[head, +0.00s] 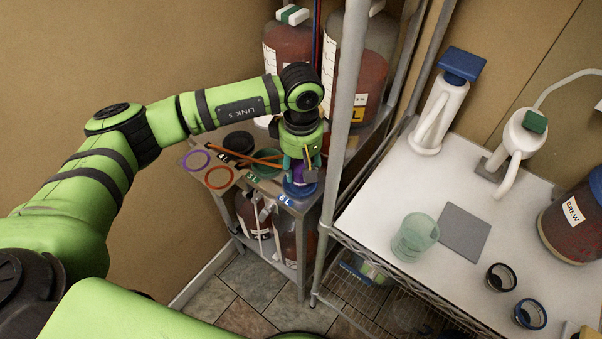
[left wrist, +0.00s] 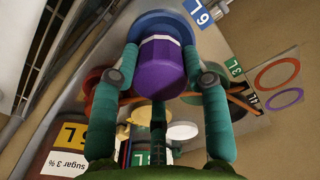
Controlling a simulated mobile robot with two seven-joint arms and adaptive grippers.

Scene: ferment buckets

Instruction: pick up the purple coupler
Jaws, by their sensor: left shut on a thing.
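The purple coupler (left wrist: 160,68) sits between the two teal fingers of my left gripper (left wrist: 158,75) in the left wrist view. A pale band runs around its far end. In the head view only a sliver of the coupler (head: 297,171) shows behind the fingers. My left gripper (head: 300,168) points down and is shut on the coupler. The coupler is over a round blue holder (head: 299,189) by the 6L label at the shelf corner. Whether it still touches the holder cannot be told. My right gripper is not in view.
Orange and purple rings (head: 196,160) are marked on the small shelf, left of the dark and green round holders. A metal post (head: 345,100) stands close right of my gripper. Large red-brown jugs (head: 287,48) stand behind. The white table right holds a green cup (head: 415,237).

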